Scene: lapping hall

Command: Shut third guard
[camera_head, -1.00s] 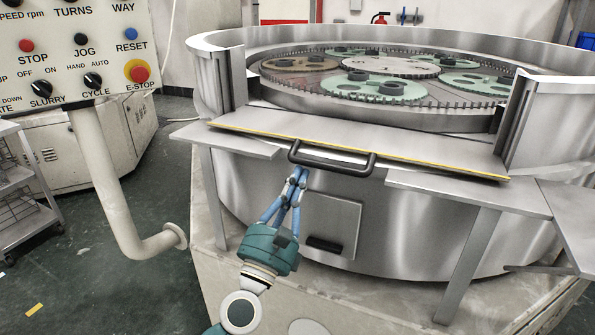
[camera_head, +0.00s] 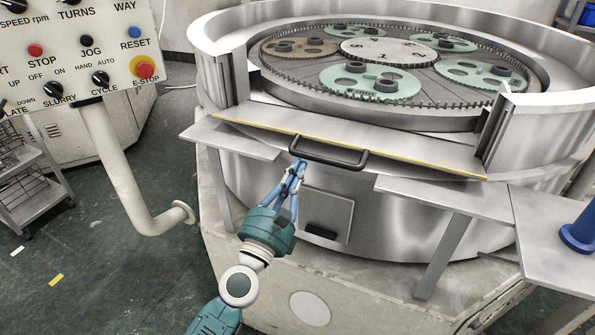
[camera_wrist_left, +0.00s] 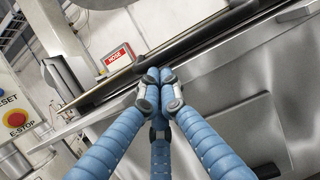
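The guard (camera_head: 385,147) is a flat metal panel with a yellow edge. It lies folded down and outward across the gap in the round machine's wall, so the gap stands open. Its black bar handle (camera_head: 328,153) is on the front edge. My left gripper (camera_head: 298,164) has its blue fingers drawn together just below the left end of the handle. In the left wrist view the fingertips (camera_wrist_left: 157,84) meet in front of the dark bar (camera_wrist_left: 205,42), with nothing clearly between them; contact cannot be told. My right gripper is out of view.
Metal side shelves (camera_head: 232,138) flank the guard, with a blue object (camera_head: 580,232) on the far right one. Toothed discs (camera_head: 370,80) lie inside the machine. A control panel (camera_head: 75,50) on a bent pipe stands left. A wire cart (camera_head: 35,180) is beyond it.

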